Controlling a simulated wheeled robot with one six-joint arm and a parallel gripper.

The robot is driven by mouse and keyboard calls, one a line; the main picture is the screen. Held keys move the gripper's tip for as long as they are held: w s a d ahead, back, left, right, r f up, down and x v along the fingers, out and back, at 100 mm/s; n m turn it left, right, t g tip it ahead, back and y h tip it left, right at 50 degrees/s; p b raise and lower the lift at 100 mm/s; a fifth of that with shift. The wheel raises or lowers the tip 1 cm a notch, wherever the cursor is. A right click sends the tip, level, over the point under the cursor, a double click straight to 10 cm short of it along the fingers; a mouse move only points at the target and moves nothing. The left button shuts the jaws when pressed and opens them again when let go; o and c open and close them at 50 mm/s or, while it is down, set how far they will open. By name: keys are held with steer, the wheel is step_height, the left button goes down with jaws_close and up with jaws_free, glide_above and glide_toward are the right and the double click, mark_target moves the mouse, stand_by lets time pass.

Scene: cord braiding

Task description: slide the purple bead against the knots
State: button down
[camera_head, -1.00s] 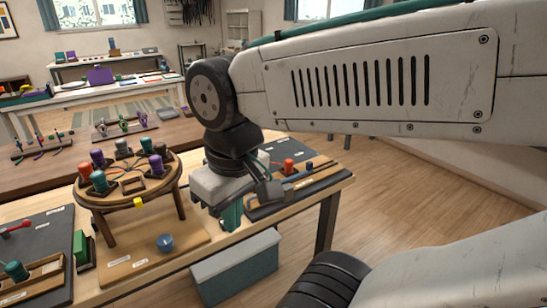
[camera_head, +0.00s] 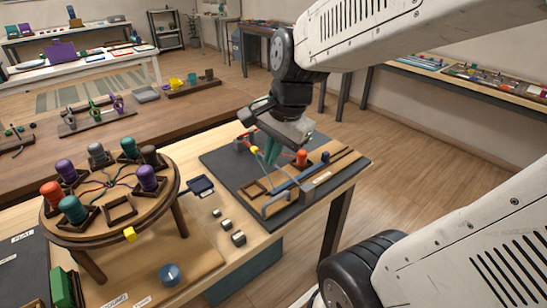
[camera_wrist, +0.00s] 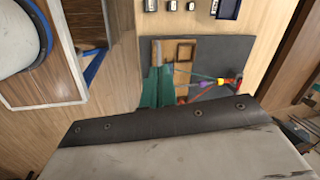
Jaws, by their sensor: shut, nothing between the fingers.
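My gripper (camera_head: 268,152), with teal fingers, is shut and empty above the dark mat (camera_head: 222,164) on the right part of the table. Its fingers also show in the wrist view (camera_wrist: 156,88). The purple bead (camera_wrist: 206,84) lies on the cords over the mat, to the right of the fingers and apart from them in the picture. The knots are too small to make out. In the head view the fingers seem to hide the purple bead.
A round braiding stand (camera_head: 110,222) with several bobbins is to the left. Small metal blocks (camera_head: 226,224) and a dark blue tray (camera_head: 200,187) lie between. Bare wood surrounds the mat's left side.

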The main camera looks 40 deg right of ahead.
steer(key=w+d+f+m+t+h, duration=0.1)
steer(key=w+d+f+m, duration=0.5)
steer(key=m, duration=0.5)
steer(key=w+d+f+m+t, duration=0.1)
steer(key=w+d+f+m, duration=0.2)
steer(key=d+m, duration=0.6)
steer(key=shift+m, duration=0.4)
steer(key=x, duration=0.3)
steer(key=a+x, duration=0.1)
steer(key=x, duration=0.5)
steer(key=shift+a, duration=0.15)
steer(key=w, duration=0.3)
steer(key=shift+f, duration=0.3)
steer(key=shift+w, duration=0.65)
